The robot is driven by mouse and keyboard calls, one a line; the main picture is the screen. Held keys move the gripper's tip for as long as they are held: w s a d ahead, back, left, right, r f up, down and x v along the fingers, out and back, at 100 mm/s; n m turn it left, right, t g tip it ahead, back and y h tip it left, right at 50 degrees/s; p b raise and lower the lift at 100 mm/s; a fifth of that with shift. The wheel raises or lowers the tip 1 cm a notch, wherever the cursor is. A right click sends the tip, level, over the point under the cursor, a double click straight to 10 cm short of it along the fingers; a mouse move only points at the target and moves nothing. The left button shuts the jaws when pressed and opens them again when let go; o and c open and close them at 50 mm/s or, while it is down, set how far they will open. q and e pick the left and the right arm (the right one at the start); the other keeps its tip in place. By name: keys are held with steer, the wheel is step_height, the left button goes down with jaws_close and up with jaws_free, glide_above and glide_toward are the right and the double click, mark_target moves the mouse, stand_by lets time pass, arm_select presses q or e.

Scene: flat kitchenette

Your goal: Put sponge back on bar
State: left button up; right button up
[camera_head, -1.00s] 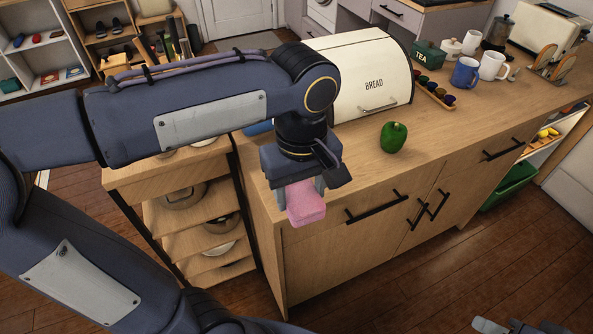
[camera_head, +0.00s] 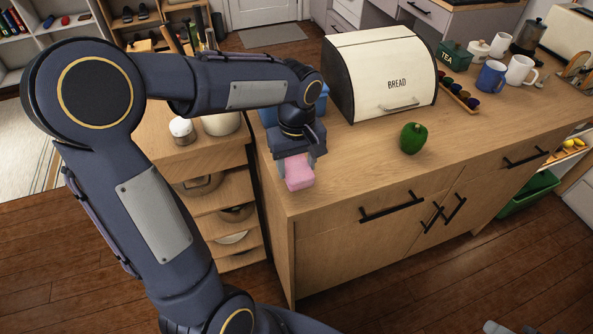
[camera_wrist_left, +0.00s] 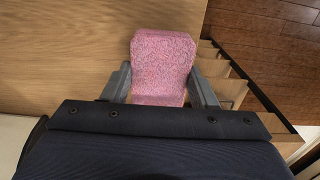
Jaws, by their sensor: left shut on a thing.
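A pink sponge (camera_head: 298,172) is held in my left gripper (camera_head: 297,165), near the left end of the wooden counter (camera_head: 350,185). In the left wrist view the sponge (camera_wrist_left: 162,62) sits between the two grey fingers of the left gripper (camera_wrist_left: 162,85), which touch its sides. Whether the sponge touches the counter top or is just above it, I cannot tell. A blue object (camera_head: 268,115) shows partly behind my left wrist; the arm hides the rest of it. Only a small grey part of my right gripper (camera_head: 508,328) shows at the bottom edge, so its jaws cannot be judged.
A white bread box (camera_head: 375,80) stands behind the gripper. A green pepper (camera_head: 412,138) lies to its right. A tea tin (camera_head: 452,55), a blue mug (camera_head: 490,77) and a white mug (camera_head: 520,70) stand at the back right. The counter's front middle is clear.

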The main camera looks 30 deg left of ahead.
mark_target(296, 167)
arm_select(q)
steer(key=shift+f, duration=1.5)
steer(key=shift+f+b, duration=0.2)
steer(key=shift+b, duration=0.1)
steer(key=o, duration=0.9)
steer(key=shift+r, duration=0.1)
